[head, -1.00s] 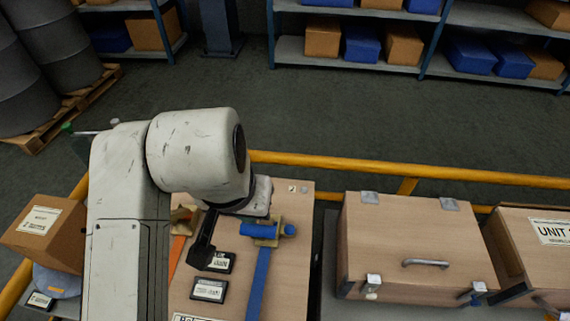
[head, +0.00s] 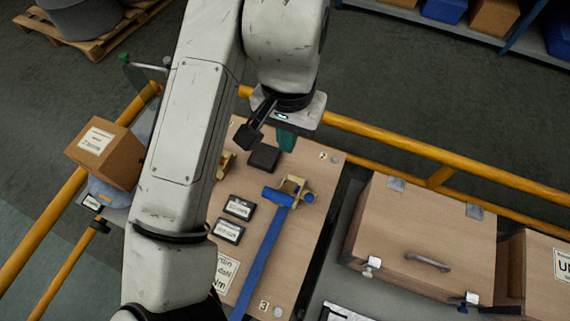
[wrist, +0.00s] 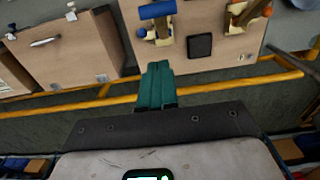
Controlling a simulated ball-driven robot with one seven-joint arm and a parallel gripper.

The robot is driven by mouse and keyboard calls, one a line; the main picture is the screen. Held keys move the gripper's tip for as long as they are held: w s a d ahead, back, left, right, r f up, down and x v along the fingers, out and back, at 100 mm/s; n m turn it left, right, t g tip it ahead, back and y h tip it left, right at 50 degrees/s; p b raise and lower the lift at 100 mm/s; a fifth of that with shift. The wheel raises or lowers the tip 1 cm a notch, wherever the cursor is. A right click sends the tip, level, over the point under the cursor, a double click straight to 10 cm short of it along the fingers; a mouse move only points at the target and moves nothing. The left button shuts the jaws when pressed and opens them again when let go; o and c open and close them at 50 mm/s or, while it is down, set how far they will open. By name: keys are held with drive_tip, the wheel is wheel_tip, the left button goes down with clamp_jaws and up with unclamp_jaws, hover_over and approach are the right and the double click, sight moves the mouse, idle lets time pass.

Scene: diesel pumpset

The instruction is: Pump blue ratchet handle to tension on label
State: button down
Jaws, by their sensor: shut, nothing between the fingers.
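The blue ratchet handle (head: 277,196) sits on its tan ratchet body (head: 295,186), with a blue strap (head: 262,255) running toward the near edge of the wooden board. The blue handle also shows at the top of the wrist view (wrist: 157,10). My gripper (head: 286,142) has teal fingers, held together and empty. It is above the far part of the board, beyond the ratchet and apart from it; the fingers show in the wrist view (wrist: 157,68). Two dark label plates (head: 239,207) (head: 228,232) lie left of the strap; their text is too small to read.
A second ratchet with an orange handle (wrist: 258,8) stands on the board, mostly hidden by my arm in the head view. A black block (head: 263,158) lies nearby. Yellow rails (head: 400,160) run behind the board. A wooden case (head: 425,235) stands at right.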

drive_tip(key=f, duration=0.4)
drive_tip(key=s+f, duration=0.1)
drive_tip(key=f, duration=0.2)
drive_tip(key=s+f+p, duration=0.1)
drive_tip(key=f, duration=0.3)
drive_tip(key=shift+a+f, duration=0.35)
drive_tip(key=shift+a, duration=0.05)
drive_tip(key=shift+s+f, duration=0.25)
drive_tip(key=shift+f, duration=0.3)
drive_tip(key=shift+a+f, duration=0.1)
drive_tip(key=shift+f, duration=0.05)
